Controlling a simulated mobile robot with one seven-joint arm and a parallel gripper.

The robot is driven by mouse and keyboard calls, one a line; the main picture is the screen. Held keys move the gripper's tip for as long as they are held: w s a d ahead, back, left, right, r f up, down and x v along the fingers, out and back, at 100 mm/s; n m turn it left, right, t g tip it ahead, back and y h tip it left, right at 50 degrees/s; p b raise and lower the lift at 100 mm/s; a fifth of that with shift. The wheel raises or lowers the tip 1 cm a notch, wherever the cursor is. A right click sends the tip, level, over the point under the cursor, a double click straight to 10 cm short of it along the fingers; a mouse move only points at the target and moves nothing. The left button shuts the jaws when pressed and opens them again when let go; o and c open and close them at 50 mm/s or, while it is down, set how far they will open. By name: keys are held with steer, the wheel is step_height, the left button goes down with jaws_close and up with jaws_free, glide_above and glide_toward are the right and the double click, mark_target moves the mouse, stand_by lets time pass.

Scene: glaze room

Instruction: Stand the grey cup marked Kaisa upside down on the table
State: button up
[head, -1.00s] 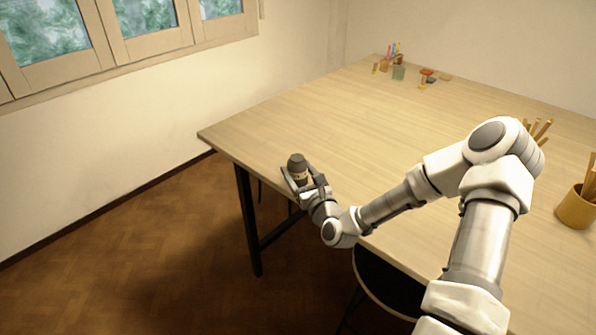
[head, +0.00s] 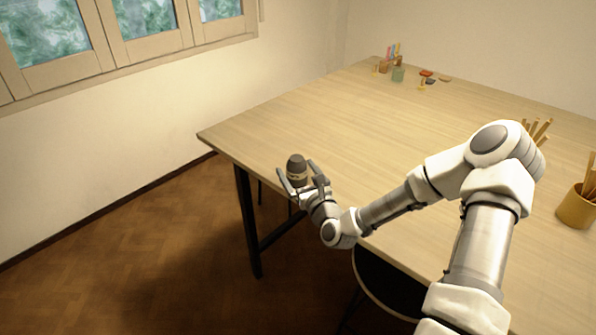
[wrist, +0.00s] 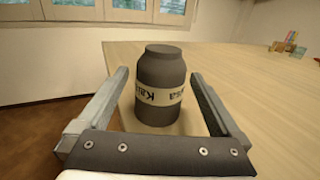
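The dark grey cup (head: 297,168) stands near the front left edge of the table (head: 330,120). In the wrist view the cup (wrist: 160,75) has a pale band (wrist: 160,97) whose "Kaisa" lettering reads upside down. The narrower end of the cup is at the top. My gripper (head: 299,178) is open around the cup, with a finger on each side. In the wrist view a gap shows between the cup and each finger. The underside of the cup is hidden, but it looks upright on the tabletop.
An ochre pot (head: 577,208) with sticks stands at the table's right. Small jars (head: 398,74) and coloured pieces (head: 426,73) sit at the far corner. The middle of the table is clear. A dark stool (head: 385,285) is by the front edge.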

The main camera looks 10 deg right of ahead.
steer(key=shift+s+f, duration=0.25)
steer(key=shift+f, duration=0.5)
steer(key=shift+s+f, duration=0.1)
steer(key=shift+s, duration=0.1)
steer(key=s+d+p, duration=0.1)
steer(key=s+p, duration=0.1)
steer(key=s, duration=0.6)
steer(key=s+d+r+p, duration=0.1)
steer(key=s+d+p, duration=0.1)
steer(key=s, duration=0.6)
steer(key=shift+d+r+p, duration=0.2)
steer(key=shift+d+p, duration=0.05)
steer(key=shift+p, duration=0.55)
steer(key=shift+s, duration=0.1)
